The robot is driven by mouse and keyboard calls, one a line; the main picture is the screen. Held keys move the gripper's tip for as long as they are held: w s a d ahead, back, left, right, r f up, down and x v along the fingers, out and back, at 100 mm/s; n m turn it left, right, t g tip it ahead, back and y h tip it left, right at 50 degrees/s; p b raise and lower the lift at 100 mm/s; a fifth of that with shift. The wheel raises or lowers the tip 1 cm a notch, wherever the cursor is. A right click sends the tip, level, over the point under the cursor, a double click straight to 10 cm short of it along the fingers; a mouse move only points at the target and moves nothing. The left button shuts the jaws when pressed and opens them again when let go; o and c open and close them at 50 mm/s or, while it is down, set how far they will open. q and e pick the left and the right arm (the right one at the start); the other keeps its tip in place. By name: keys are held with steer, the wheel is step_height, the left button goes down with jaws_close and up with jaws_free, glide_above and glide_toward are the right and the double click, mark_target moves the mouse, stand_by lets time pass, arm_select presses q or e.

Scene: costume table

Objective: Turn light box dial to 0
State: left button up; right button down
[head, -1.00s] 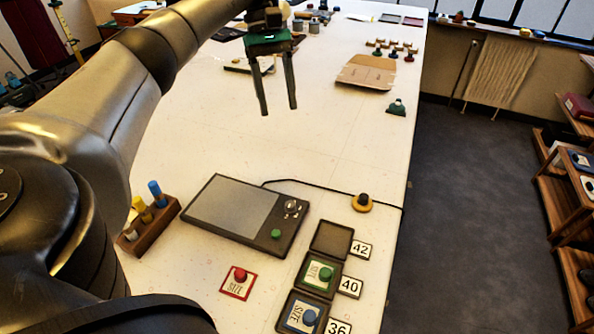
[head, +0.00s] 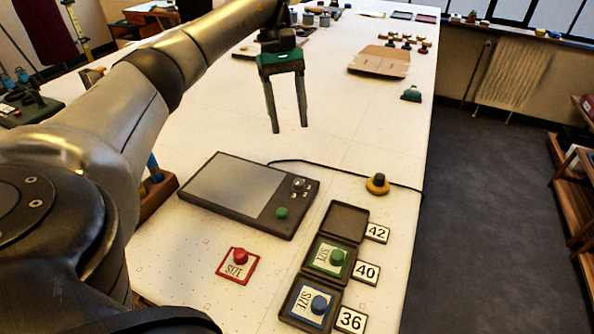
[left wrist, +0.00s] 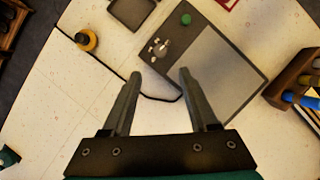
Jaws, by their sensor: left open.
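The light box (head: 235,190) is a dark flat slab with a grey panel, lying on the white table. Its small metallic dial (head: 299,185) sits near its far right corner, and a green knob (head: 281,212) is close by. In the left wrist view the light box (left wrist: 208,70) is at the upper right, with the dial (left wrist: 160,47) beyond the fingertips. My left gripper (head: 289,130) is open and empty, pointing down above the table behind the light box. Its fingers also show in the left wrist view (left wrist: 160,78). The dial's setting is too small to read. My right gripper is not in view.
A yellow-based knob (head: 377,185) stands right of the light box, with a black cable running past. In front are a red SIZE card (head: 238,266) and dark trays (head: 345,222) beside number cards. A wooden rack (head: 157,193) is partly hidden behind my arm.

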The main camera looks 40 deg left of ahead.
mark_target(298, 181)
arm_select(q)
steer(key=b+x, duration=0.1)
steer(key=x, duration=1.1)
jaws_close()
